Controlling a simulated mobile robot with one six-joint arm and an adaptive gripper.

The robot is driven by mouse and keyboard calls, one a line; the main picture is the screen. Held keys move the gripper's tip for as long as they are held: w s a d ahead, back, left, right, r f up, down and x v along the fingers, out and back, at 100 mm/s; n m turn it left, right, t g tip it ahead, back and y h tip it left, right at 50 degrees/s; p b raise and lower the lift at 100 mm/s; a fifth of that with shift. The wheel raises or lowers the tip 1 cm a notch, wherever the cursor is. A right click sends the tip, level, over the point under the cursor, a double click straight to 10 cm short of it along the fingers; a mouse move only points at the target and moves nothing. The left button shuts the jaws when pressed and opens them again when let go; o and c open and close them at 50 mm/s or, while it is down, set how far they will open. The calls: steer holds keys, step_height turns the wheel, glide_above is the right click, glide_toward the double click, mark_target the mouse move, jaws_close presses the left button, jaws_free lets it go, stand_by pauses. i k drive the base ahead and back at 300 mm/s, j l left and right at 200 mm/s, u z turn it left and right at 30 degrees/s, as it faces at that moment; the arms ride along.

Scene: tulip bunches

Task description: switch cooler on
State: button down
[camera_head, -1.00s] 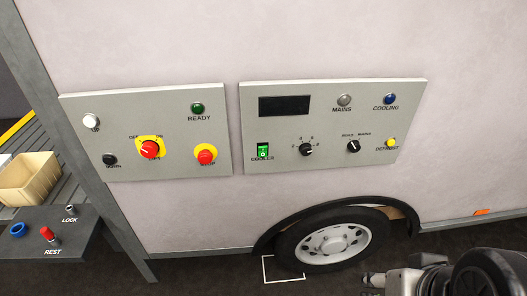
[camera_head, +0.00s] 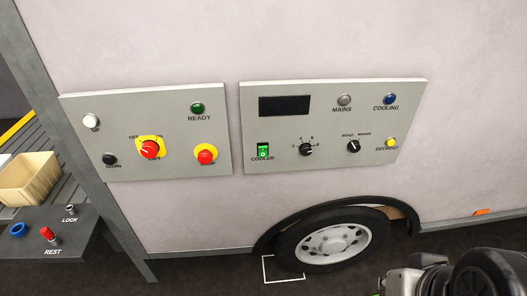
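The green cooler rocker switch (camera_head: 263,151) sits at the lower left of the right-hand grey panel (camera_head: 225,88), above the label COOLER. I cannot tell which way the rocker is tipped. The display (camera_head: 284,105) above it is dark. The blue COOLING lamp (camera_head: 389,99) and the grey MAINS lamp (camera_head: 344,100) are on the same panel. Part of my arm shows at the bottom right, well below and right of the switch. My gripper's fingertips are not in view.
A left panel (camera_head: 80,140) carries a red-and-yellow rotary switch (camera_head: 149,149) and a red STOP button (camera_head: 206,154). A wheel (camera_head: 332,243) is below the panels. A dark shelf (camera_head: 25,247) with a cream crate (camera_head: 30,176) behind it stands at the left. The space before the panels is clear.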

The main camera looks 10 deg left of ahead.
mark_target(262, 150)
steer(key=j, duration=0.65)
steer(key=k+j, duration=0.1)
steer(key=j, duration=0.6)
